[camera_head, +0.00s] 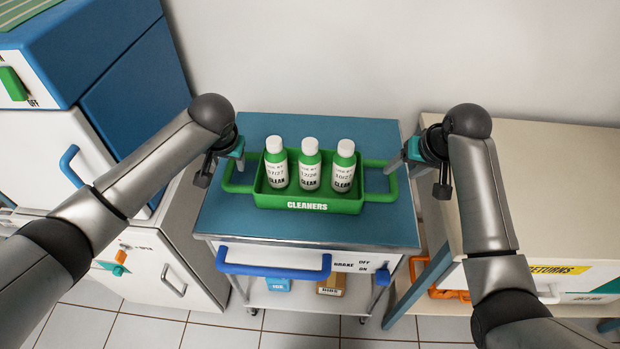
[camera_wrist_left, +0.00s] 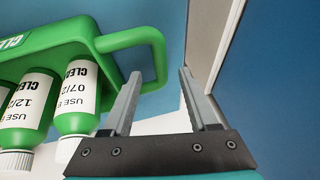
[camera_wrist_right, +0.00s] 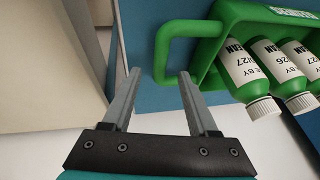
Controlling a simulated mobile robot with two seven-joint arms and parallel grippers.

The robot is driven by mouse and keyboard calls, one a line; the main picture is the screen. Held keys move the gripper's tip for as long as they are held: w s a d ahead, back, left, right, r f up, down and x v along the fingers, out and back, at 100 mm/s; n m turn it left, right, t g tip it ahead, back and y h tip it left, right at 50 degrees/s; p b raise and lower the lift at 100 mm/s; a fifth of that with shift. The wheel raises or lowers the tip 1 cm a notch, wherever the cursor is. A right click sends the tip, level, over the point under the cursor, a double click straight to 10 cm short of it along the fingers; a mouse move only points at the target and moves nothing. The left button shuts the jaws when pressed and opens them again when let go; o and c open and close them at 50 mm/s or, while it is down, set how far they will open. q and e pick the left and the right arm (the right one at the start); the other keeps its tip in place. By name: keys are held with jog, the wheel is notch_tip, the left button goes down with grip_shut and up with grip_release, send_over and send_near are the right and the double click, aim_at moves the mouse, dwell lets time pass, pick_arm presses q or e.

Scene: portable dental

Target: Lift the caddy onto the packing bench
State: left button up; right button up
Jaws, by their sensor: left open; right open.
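The green caddy (camera_head: 307,205), labelled CLEANERS, sits on the blue top of a cart (camera_head: 300,231). It holds three green bottles with white caps, among them the middle bottle (camera_head: 309,166). A loop handle sticks out at each end. My left gripper (camera_head: 238,158) is open at the caddy's left handle (camera_head: 228,178); in the left wrist view the handle (camera_wrist_left: 157,52) lies just beyond the fingers (camera_wrist_left: 155,95). My right gripper (camera_head: 396,160) is open near the right handle (camera_head: 391,184); in the right wrist view this handle (camera_wrist_right: 160,55) lies beyond the fingers (camera_wrist_right: 160,98). Neither gripper holds anything.
A cream-topped bench (camera_head: 550,170) with a RETURNS label stands right of the cart, across a narrow gap. White and blue cabinets (camera_head: 110,160) stand close on the left. The cart has a blue front handle (camera_head: 275,269). A plain wall is behind.

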aim_at(230, 168)
pick_arm(q)
jog(key=shift+x, duration=3.05)
pick_arm(e)
jog(key=shift+x, duration=3.05)
pick_arm(q)
grip_shut()
pick_arm(e)
grip_shut()
pick_arm(q)
jog(key=shift+r, duration=0.1)
